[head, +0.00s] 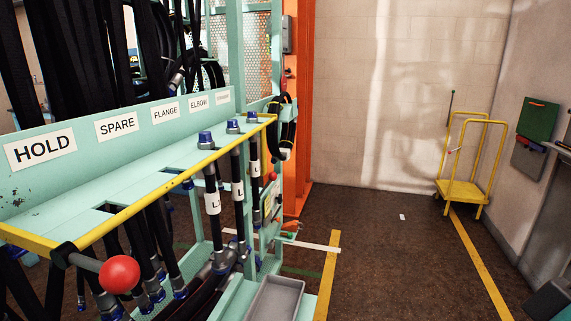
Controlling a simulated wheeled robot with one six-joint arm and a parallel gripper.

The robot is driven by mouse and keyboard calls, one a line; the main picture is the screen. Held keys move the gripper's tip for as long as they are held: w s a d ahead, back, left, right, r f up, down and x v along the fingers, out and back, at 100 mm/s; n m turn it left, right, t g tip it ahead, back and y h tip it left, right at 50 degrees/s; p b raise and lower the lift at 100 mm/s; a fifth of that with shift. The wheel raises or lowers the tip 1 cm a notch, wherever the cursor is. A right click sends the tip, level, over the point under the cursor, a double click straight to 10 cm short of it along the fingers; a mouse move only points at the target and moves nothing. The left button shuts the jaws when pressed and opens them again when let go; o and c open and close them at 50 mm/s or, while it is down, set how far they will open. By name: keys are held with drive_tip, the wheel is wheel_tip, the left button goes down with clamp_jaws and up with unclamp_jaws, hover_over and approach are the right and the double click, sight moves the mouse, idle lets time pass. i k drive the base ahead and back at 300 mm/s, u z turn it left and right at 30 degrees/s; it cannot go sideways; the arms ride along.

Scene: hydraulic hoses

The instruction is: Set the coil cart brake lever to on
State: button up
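A yellow cart (463,190) stands far off at the right, near the back wall, with a flat deck and tall tube handles. A thin dark upright rod (450,112) rises at its left side. A small pale piece with a red end (454,150) sits at the cart's left handle post; it may be a lever, but it is too small to read its setting. Much nearer, a red ball knob (120,274) on a dark arm is fixed to the yellow front edge of the teal rack at lower left. My gripper is not in view.
The teal hose rack (60,190), with labels such as HOLD and SPARE and black hoses, fills the left. A grey tray (275,298) is at its foot. An orange post (300,110) stands behind. Brown floor (390,260) between yellow lines is mostly clear towards the cart.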

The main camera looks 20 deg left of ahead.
sight(272, 176)
drive_tip(key=i, duration=1.25)
drive_tip(key=u, duration=1.2)
